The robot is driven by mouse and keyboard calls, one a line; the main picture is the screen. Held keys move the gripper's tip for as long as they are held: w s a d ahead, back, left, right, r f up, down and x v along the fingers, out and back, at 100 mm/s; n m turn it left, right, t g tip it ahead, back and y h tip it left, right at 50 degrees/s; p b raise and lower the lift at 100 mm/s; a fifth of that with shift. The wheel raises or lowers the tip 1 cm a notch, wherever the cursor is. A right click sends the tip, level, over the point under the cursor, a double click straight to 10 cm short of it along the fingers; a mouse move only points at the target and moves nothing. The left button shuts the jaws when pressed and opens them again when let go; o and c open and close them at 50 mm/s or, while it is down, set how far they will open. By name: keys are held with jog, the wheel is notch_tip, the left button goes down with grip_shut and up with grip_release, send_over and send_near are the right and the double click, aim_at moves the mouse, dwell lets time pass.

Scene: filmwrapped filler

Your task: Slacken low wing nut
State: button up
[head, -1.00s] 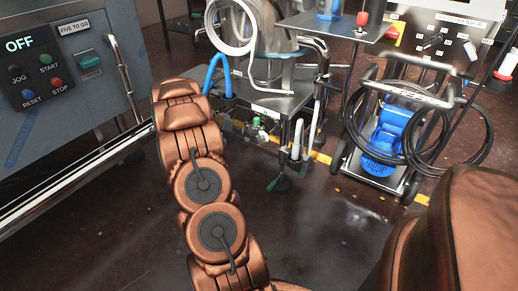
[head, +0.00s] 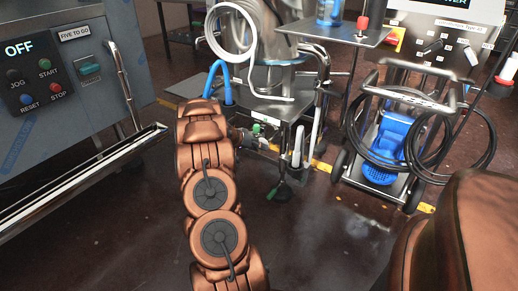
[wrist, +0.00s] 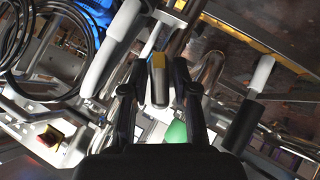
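My gripper (wrist: 158,66) is open in the wrist view, with its two dark fingers apart. A small grey, rounded metal piece with an orange-yellow stripe (wrist: 158,80) shows between the fingers; I see gaps on both sides of it. I cannot tell for sure whether it is the low wing nut. In the head view my gripper (head: 244,137) is small and partly hidden by my copper-coloured arm, beside the lower part of the steel filler stand (head: 277,108). No wing nut can be made out clearly there.
A white-handled lever (wrist: 262,74) and a green part (wrist: 175,132) are close to my fingers. A control cabinet (head: 70,80) with a chrome rail stands left. A hose cart with a blue motor (head: 393,135) stands right. Dark floor in front is clear.

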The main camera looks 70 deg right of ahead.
grip_shut()
